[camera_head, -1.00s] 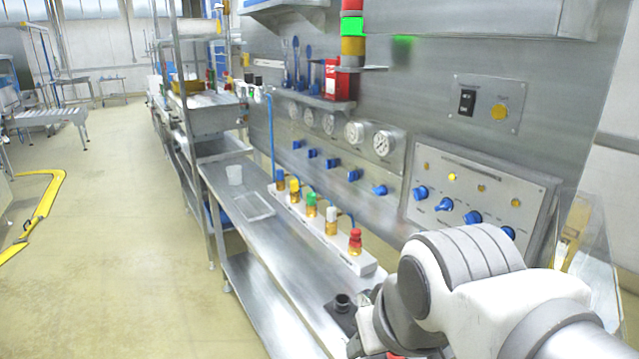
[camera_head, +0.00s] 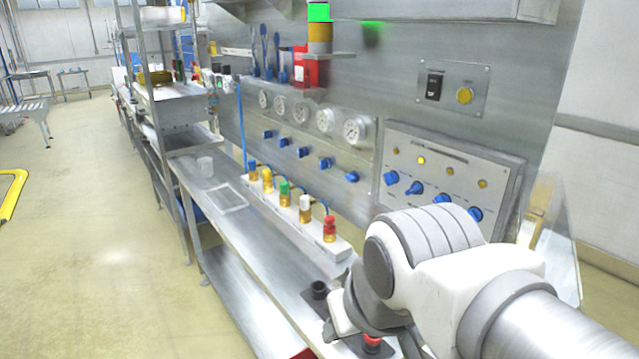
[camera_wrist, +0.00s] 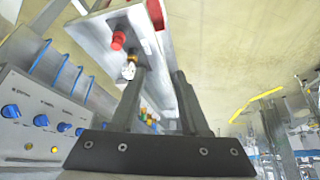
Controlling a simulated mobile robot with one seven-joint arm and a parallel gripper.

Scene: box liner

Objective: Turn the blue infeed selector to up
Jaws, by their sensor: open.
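The control panel (camera_head: 450,165) on the back wall carries a row of blue selector knobs, including the first (camera_head: 391,178), the second (camera_head: 414,188), the third (camera_head: 443,199) and a rightmost one (camera_head: 475,214) close to my arm. Their labels are too small to read, so I cannot tell which is the infeed selector. The knobs also show in the wrist view, at its left side, for instance one large knob (camera_wrist: 11,111). My gripper (camera_wrist: 158,78) is open and empty, with its fingers apart from the panel. In the head view my arm hides most of it.
A steel bench (camera_head: 255,235) runs along the wall. On it a white strip (camera_head: 285,222) holds several coloured valves. A red button (camera_head: 372,341) and a black knob (camera_head: 319,289) sit near my wrist. Gauges (camera_head: 325,120) and smaller blue valves line the wall. A clear guard (camera_head: 550,250) stands right.

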